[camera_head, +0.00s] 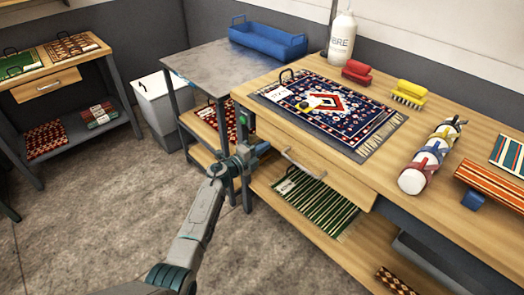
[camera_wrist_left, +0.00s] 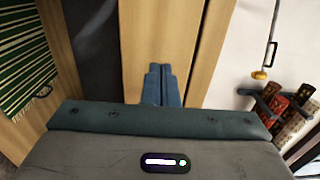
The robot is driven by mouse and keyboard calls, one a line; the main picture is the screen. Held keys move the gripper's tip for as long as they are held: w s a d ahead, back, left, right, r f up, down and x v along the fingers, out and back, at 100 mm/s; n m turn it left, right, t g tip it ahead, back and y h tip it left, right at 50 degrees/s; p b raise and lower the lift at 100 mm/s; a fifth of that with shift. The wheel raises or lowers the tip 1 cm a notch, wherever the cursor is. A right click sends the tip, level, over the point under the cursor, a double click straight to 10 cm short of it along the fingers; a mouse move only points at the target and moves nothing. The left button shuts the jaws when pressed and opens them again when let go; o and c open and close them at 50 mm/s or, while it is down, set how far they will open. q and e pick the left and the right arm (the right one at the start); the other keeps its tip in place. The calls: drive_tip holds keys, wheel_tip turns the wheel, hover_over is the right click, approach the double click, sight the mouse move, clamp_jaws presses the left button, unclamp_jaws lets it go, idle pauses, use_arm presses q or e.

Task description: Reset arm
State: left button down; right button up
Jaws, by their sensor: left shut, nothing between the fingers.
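My left arm comes up from the bottom of the head view. Its gripper (camera_head: 261,149) is at the front left corner of the wooden workbench (camera_head: 290,140), beside the drawer front. In the left wrist view the blue fingers (camera_wrist_left: 161,84) are pressed together with nothing between them. They point at a pale wooden surface (camera_wrist_left: 180,30); I cannot tell whether they touch it. My right gripper is not in view.
The bench holds a patterned rug (camera_head: 335,108), red brush (camera_head: 357,71), yellow brush (camera_head: 409,93), bottle (camera_head: 342,40) and strapped white roll (camera_head: 430,160). A green striped rug (camera_head: 315,202) lies below. A metal table (camera_head: 215,65) adjoins. Floor (camera_head: 100,210) at left is clear.

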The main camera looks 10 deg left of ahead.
use_arm(q)
drive_tip(key=v, duration=1)
drive_tip(key=s+a+f+n+g+y, duration=0.1)
drive_tip(key=s+a+f+n+y, duration=0.3)
drive_tip(key=s+f+n, duration=0.45)
drive_tip(key=s+a+f+n+g+y+p, duration=0.1)
drive_tip(key=s+a+f+n+y, duration=0.3)
drive_tip(key=f, duration=0.8)
drive_tip(key=s+a+f+n+y, duration=0.3)
drive_tip(key=s+a+f+n, duration=0.15)
drive_tip(key=s+f, duration=0.4)
drive_tip(key=s+f+n+g, duration=0.2)
drive_tip(key=s+f, duration=0.4)
drive_tip(key=s, duration=0.5)
drive_tip(key=s+f+n+g, duration=0.3)
drive_tip(key=s+f+g, duration=0.2)
drive_tip(key=s, duration=0.6)
drive_tip(key=s+f+n+g, duration=0.3)
drive_tip(key=s+f, duration=0.4)
drive_tip(key=s, duration=0.5)
drive_tip(key=shift+a+f+g+y, duration=0.15)
drive_tip(key=shift+a+g+y, duration=0.25)
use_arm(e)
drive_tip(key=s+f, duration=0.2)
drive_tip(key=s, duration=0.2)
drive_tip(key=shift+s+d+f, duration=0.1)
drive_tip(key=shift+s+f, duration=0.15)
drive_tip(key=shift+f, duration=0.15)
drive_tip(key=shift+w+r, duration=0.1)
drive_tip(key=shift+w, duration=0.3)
